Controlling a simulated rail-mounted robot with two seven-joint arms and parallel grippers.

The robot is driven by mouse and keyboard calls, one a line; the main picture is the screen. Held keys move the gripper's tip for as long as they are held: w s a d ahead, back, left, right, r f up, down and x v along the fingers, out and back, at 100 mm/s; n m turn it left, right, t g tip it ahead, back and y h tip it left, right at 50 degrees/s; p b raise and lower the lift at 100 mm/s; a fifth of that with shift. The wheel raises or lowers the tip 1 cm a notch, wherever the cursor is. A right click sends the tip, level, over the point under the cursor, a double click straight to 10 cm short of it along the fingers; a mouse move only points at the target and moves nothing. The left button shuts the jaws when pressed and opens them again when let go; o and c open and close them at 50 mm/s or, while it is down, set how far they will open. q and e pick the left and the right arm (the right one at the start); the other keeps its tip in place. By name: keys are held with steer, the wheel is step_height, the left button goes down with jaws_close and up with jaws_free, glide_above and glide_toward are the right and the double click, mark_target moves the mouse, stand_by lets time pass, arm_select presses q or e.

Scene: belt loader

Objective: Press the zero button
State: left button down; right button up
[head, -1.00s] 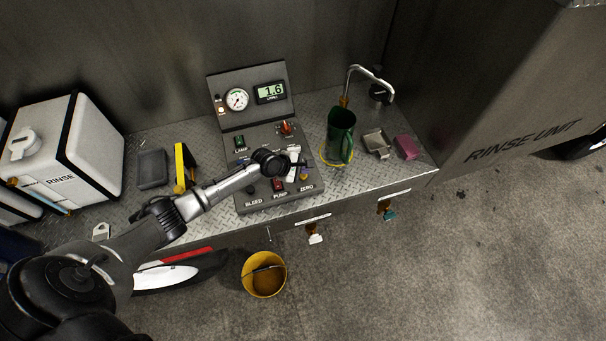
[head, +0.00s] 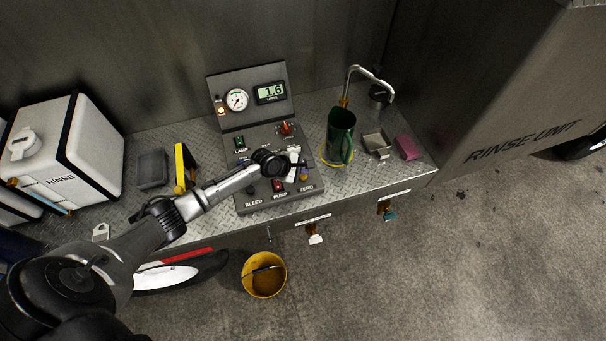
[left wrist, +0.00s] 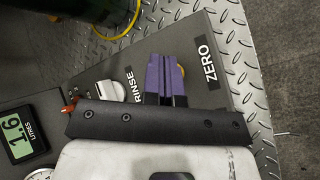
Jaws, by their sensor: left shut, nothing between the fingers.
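The control panel (head: 262,200) stands on the bench, with a ZERO label (head: 306,188) at its front right corner. In the left wrist view the ZERO label (left wrist: 209,62) is plain, and a small yellow part of the zero button (left wrist: 182,70) shows beside my fingers. The rest of the button is hidden behind them. My left gripper (head: 303,176) is over that corner of the panel. Its purple fingers (left wrist: 164,76) are shut together with nothing between them. I cannot tell whether they touch the button. My right gripper is out of view.
The display (head: 270,92) reads 1.6 litres, beside a round gauge (head: 236,99). A RINSE knob (left wrist: 104,90) sits near my fingers. A yellow bucket (head: 264,275) is on the floor.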

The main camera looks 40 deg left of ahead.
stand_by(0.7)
arm_select(q)
steer(key=shift+f, duration=0.2)
steer(key=shift+f, duration=0.2)
stand_by(0.3)
steer(key=shift+f+b, duration=0.35)
steer(key=shift+f, duration=0.2)
stand_by(0.4)
steer(key=shift+r, duration=0.15)
steer(key=shift+r+p, duration=0.3)
steer(key=shift+p, duration=0.25)
steer(key=shift+r+p, duration=0.5)
steer(key=shift+p, duration=0.1)
